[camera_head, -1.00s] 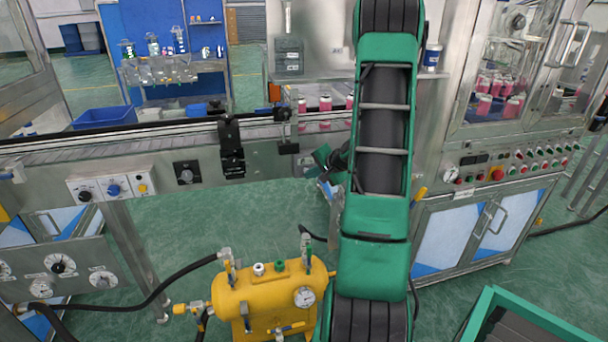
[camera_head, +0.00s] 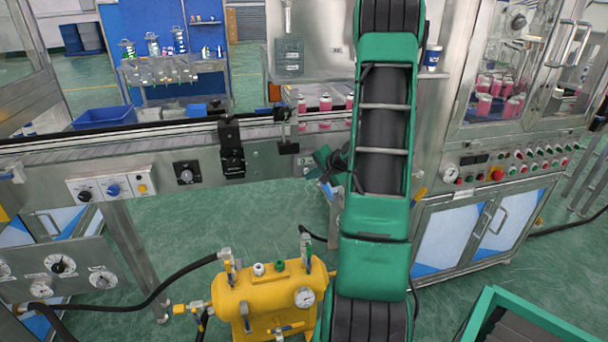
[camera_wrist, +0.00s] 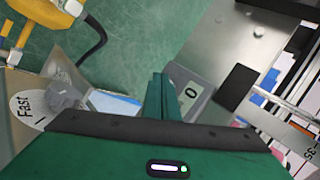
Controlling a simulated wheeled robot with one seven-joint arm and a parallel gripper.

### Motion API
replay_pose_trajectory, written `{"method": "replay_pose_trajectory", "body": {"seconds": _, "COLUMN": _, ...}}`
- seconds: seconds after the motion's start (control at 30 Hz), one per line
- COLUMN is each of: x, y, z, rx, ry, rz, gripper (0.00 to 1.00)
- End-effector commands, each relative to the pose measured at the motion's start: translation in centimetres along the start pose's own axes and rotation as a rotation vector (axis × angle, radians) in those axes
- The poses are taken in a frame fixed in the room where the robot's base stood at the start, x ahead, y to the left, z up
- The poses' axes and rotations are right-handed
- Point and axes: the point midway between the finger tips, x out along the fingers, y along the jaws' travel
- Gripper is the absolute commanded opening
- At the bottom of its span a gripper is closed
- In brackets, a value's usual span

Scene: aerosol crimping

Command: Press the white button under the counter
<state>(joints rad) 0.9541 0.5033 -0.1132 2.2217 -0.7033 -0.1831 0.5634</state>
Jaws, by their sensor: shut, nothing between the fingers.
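The white button under the counter cannot be made out in either view; my arm covers part of the counter front in the head view. The counter's steel front (camera_head: 260,163) runs below the conveyor. My gripper (camera_wrist: 160,78) is shut and empty in the wrist view. Its fingers point at a steel surface beside a grey plate marked "0" (camera_wrist: 191,93); contact cannot be told. A grey knob (camera_wrist: 65,95) with a "Fast" label (camera_wrist: 25,105) is to the left of the fingers. In the head view, my gripper end shows only partly, left of my arm, near the counter front.
A yellow pressure tank (camera_head: 265,300) with hoses stands on the floor below the counter. Knob panels (camera_head: 112,187) are on the counter front at left. A cabinet with a row of buttons (camera_head: 515,165) stands at right.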

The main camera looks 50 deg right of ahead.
Motion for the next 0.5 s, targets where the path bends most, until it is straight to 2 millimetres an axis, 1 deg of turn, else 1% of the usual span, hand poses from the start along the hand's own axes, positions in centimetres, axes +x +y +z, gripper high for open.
{"method": "replay_pose_trajectory", "body": {"seconds": 0.17, "x": -0.54, "y": 0.33, "z": 0.34, "rx": 0.000, "ry": 0.001, "rz": -0.001, "gripper": 0.00}}
{"method": "replay_pose_trajectory", "body": {"seconds": 0.5, "x": -0.67, "y": 0.44, "z": 0.44, "rx": 0.000, "ry": 0.001, "rz": -0.001, "gripper": 0.00}}
